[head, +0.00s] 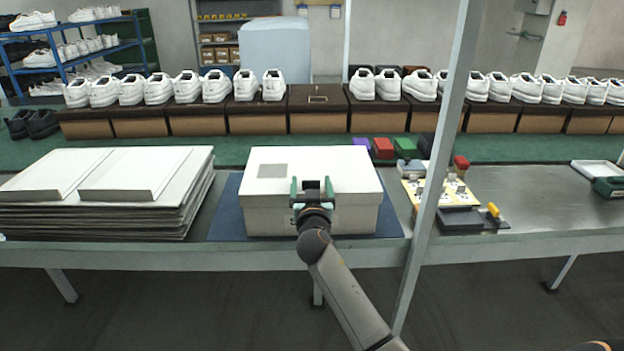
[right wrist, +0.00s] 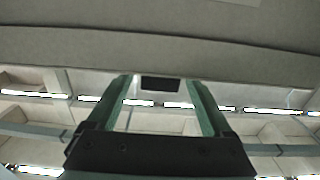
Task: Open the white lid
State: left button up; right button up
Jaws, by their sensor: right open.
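A white box with its white lid (head: 340,162) closed stands on a dark blue mat (head: 226,215) in the middle of the table. A grey square label is on the lid's top left. My left gripper is in neither view.
A stack of flat white cardboard (head: 100,190) lies left of the box. Right of it are a yellow panel (head: 437,191) and small coloured boxes (head: 383,148). A metal post (head: 440,160) stands in front. White shoes (head: 215,86) on brown boxes line the back.

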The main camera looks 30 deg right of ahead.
jog(key=shift+w, duration=0.15)
grip_shut()
dwell(0.8)
dwell(0.3)
